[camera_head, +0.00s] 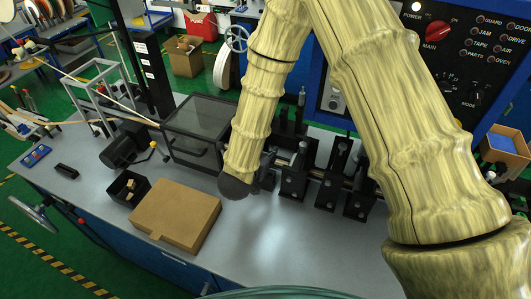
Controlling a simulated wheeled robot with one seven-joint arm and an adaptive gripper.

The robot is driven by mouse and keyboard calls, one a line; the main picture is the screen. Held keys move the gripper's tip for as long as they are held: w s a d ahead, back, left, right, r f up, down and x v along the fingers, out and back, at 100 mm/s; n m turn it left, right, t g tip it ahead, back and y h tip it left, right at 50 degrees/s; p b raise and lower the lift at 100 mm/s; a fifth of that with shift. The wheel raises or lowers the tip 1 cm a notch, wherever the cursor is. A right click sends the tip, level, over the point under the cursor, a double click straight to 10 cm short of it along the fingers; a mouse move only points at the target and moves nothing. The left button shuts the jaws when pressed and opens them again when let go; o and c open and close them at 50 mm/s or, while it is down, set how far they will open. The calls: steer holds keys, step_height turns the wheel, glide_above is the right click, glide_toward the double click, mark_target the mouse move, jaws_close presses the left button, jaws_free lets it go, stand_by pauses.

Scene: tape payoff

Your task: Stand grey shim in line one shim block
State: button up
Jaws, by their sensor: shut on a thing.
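My gripper (263,178) is at the end of my bamboo-patterned arm, low over the grey bench and close to the left end of a row of black blocks. The wrist hides much of it, and the fingers show only as a small dark shape. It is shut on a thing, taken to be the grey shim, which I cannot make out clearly. The black blocks (294,183) stand upright along a shaft, right of the gripper. I cannot tell which is the line one shim block, or whether the gripper touches it.
A dark lidded box (198,128) stands behind the gripper, to the left. A control panel (450,55) rises behind my arm. The bench front, right of the board, is clear.

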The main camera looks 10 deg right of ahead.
steer(key=shift+s+f+b, duration=0.4)
steer(key=shift+s+b, duration=0.05)
steer(key=shift+s, duration=0.2)
steer(key=shift+w+f+b, duration=0.2)
steer(key=shift+f+b, duration=0.05)
steer(key=shift+f, duration=0.25)
steer(key=shift+w+f+b, duration=0.2)
steer(key=shift+f, duration=0.25)
steer(key=shift+s+f, duration=0.2)
steer(key=shift+f, duration=0.05)
steer(key=shift+w+f+b, duration=0.1)
steer(key=shift+f+b, duration=0.65)
steer(key=shift+f, duration=0.55)
steer(key=o, duration=0.7)
steer(key=shift+c, duration=0.2)
steer(key=shift+o, duration=0.6)
steer(key=shift+s, duration=0.2)
